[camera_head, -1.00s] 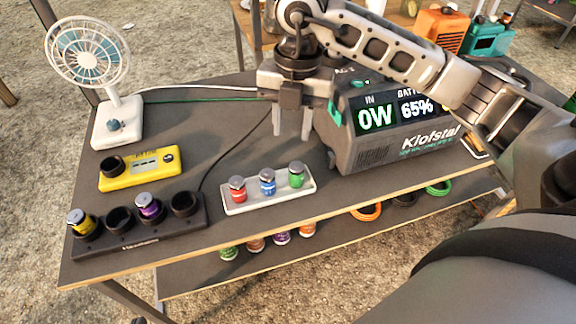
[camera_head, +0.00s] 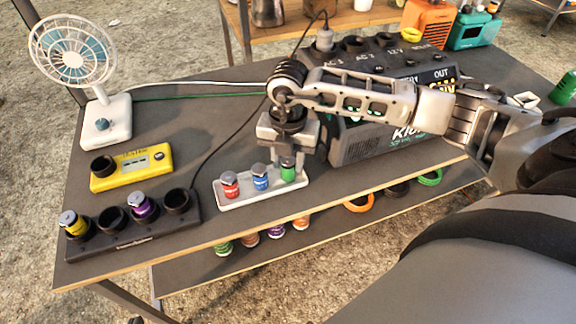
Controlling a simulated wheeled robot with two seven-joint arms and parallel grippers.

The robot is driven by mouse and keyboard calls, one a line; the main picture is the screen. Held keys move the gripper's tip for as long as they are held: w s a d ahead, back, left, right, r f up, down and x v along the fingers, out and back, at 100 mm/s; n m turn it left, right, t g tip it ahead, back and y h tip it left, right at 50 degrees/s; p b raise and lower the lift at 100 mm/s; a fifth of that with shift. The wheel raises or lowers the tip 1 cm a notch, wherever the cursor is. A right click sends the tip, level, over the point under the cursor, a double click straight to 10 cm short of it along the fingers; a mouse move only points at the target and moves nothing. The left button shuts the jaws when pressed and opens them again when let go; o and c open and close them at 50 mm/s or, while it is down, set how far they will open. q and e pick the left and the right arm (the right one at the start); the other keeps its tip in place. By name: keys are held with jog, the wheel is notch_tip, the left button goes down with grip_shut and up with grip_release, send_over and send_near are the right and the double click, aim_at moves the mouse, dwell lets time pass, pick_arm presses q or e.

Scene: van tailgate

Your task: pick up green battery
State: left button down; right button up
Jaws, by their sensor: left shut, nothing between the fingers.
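The green battery (camera_head: 288,174) stands upright at the right end of a white tray (camera_head: 245,199), beside a blue battery (camera_head: 261,180) and a red battery (camera_head: 230,187). My right gripper (camera_head: 287,163), whose arm comes in from the right, points down over the green battery. Its fingers look spread, one on each side of the battery's grey top. Whether they touch it is hard to see. The battery still appears to sit in the tray. My left gripper is not in view.
A large power station (camera_head: 350,150) stands close behind and right of the gripper. A black charger (camera_head: 135,232) holds a yellow and a purple battery at left, with a yellow tester (camera_head: 131,168) and a fan (camera_head: 105,120) behind. A lower shelf holds batteries and cable coils.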

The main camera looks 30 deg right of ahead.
notch_tip(320, 180, down, 2)
jog(key=shift+f, duration=0.1)
grip_shut()
